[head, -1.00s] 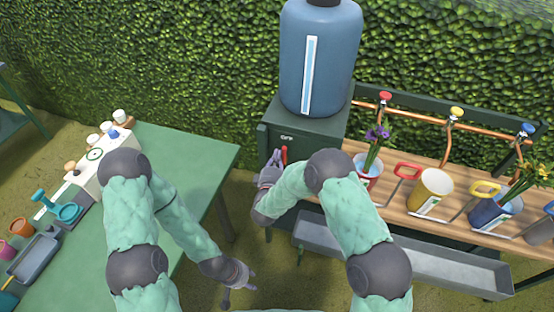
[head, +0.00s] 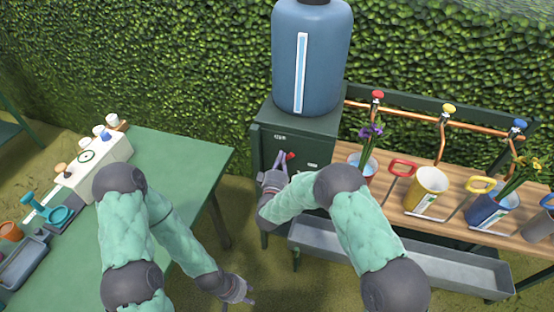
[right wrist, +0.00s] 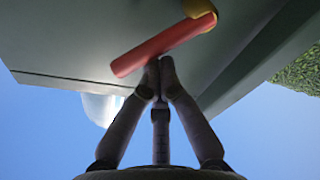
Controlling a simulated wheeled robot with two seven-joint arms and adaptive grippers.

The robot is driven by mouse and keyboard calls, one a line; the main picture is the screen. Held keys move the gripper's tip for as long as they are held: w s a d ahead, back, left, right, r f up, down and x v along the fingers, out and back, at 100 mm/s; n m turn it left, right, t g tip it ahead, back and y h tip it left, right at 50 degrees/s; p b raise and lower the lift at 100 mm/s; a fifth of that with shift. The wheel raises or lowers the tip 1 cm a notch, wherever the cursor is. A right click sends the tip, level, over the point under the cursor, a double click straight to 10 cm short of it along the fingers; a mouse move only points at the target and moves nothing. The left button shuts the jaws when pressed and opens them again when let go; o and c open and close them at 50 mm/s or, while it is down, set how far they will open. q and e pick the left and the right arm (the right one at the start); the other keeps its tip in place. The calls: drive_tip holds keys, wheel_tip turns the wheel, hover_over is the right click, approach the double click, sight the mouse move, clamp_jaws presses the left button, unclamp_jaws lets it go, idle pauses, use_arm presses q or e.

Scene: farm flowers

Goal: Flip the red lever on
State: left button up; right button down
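The red lever (head: 290,156) is on the front of the dark green cabinet (head: 327,148) under the blue tank. It slants in the head view, between a label above it and a label to its lower right. In the right wrist view the red lever (right wrist: 165,45) is a tilted bar on a yellow pivot. My right gripper (head: 281,156) is at the lever's left side. Its fingertips (right wrist: 160,64) are together and appear to touch the lever's edge, with nothing between them. My left gripper (head: 249,291) hangs low beside the green table; its finger opening is unclear.
A blue tank (head: 311,60) stands on the cabinet. A wooden shelf (head: 394,206) with pots and flowers is at the right, above a grey trough (head: 440,272). A green table (head: 190,165) with tools is at the left. A hedge stands behind.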

drive_tip(key=shift+s+d+f, duration=0.15)
drive_tip(key=shift+d+f, duration=0.15)
drive_tip(key=shift+d, duration=0.2)
drive_tip(key=shift+s+d+f, duration=0.15)
drive_tip(key=shift+d+f, duration=0.1)
drive_tip(key=shift+d, duration=0.25)
use_arm(q)
drive_tip(key=shift+f+b, duration=0.65)
use_arm(e)
drive_tip(key=shift+s+d+f, duration=0.2)
drive_tip(key=shift+d+f, duration=0.3)
drive_tip(key=shift+f, duration=0.2)
use_arm(q)
drive_tip(key=shift+f, duration=0.1)
use_arm(e)
drive_tip(key=shift+d+f, duration=0.15)
drive_tip(key=shift+f, duration=0.05)
